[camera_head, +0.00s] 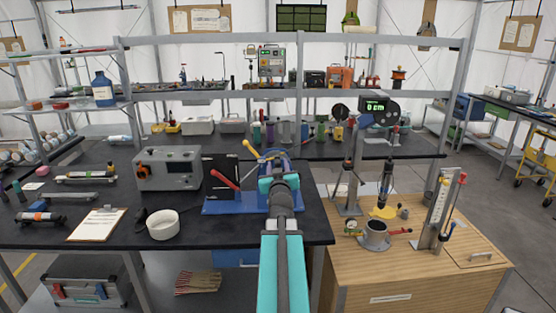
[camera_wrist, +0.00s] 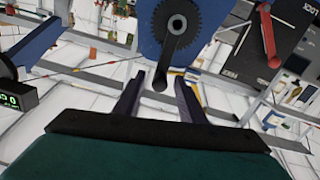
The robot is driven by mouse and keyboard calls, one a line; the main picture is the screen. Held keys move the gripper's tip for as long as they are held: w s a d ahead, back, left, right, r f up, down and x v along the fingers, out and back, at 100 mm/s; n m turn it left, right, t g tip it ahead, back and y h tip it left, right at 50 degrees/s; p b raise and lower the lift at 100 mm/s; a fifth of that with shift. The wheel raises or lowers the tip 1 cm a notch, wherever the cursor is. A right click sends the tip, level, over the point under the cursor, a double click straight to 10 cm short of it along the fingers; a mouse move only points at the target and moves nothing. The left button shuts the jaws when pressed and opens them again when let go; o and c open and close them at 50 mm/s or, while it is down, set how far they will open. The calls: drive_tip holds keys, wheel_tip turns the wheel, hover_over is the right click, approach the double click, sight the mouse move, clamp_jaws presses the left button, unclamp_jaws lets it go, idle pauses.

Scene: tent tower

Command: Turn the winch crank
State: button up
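The winch is a blue unit (camera_head: 238,203) on the dark bench, largely hidden behind my arm in the head view. In the wrist view its blue body (camera_wrist: 150,30) fills the top middle, with a dark toothed wheel (camera_wrist: 187,12). A dark crank arm (camera_wrist: 168,62) hangs down from the wheel's hub, tilted slightly left. My gripper (camera_wrist: 160,82) is open. The crank's lower end shows between its two fingertips, with gaps on both sides. I cannot tell how deep it sits between them. My fingers are hidden in the head view.
A red lever (camera_head: 223,180) and a yellow-ended lever (camera_head: 252,150) stand close to the winch. A grey box (camera_head: 168,168), a white bowl (camera_head: 163,224) and a clipboard (camera_head: 97,225) are to the left. A wooden cabinet (camera_head: 440,270) with instruments stands at right.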

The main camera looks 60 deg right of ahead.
drive_tip(key=shift+x, duration=1.3)
drive_tip(key=shift+c, duration=0.2)
clamp_jaws()
